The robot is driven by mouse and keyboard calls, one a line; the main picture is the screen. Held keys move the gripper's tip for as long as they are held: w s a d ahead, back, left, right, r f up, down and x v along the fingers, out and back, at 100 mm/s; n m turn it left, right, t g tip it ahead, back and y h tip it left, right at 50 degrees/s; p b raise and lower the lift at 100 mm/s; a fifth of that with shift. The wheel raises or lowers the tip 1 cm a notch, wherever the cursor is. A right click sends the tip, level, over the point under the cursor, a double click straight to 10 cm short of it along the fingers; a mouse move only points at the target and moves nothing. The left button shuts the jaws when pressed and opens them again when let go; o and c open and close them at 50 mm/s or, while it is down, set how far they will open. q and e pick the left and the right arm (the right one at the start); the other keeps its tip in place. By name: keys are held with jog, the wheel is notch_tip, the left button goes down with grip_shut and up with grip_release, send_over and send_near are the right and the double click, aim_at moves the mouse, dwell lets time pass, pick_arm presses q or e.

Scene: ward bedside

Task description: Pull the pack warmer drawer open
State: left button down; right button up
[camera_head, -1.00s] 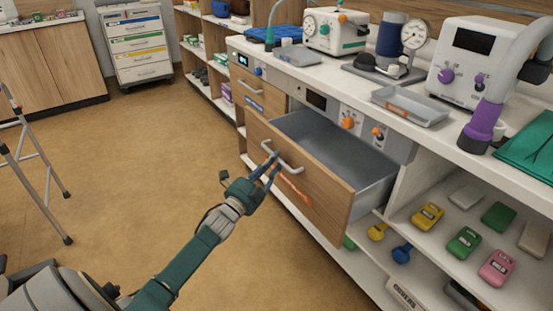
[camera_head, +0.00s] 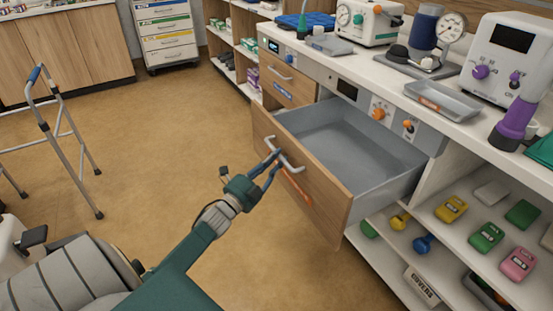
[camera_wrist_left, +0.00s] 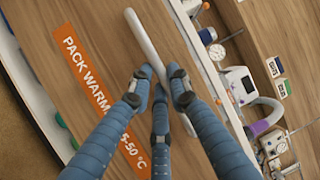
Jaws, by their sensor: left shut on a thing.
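The pack warmer drawer (camera_head: 305,205) has a wooden front and a grey inside, and it stands well out from the cabinet in the head view. Its inside looks empty. Its light bar handle (camera_head: 290,160) runs across the front. My left gripper (camera_head: 270,165) is shut on this handle. In the left wrist view the blue fingers of the left gripper (camera_wrist_left: 163,88) close around the handle (camera_wrist_left: 145,40). An orange label reading "PACK WARM" (camera_wrist_left: 85,75) lies beside the handle on the drawer front. My right gripper is not in view.
A counter (camera_head: 385,80) above the drawer bears a grey tray (camera_head: 442,100) and several devices. Open shelves (camera_head: 440,235) to the right hold coloured packs. A walking frame (camera_head: 75,150) stands at the left. The brown floor (camera_head: 170,130) between is clear.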

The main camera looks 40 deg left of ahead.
pick_arm(q)
jog(key=c, duration=1.6)
grip_release()
jog(key=s, duration=0.4)
jog(key=s+f, duration=0.1)
jog(key=s, duration=0.3)
jog(key=s+f, duration=0.1)
jog(key=s, duration=0.3)
jog(key=shift+d+f, duration=0.1)
jog(key=shift+w, duration=0.1)
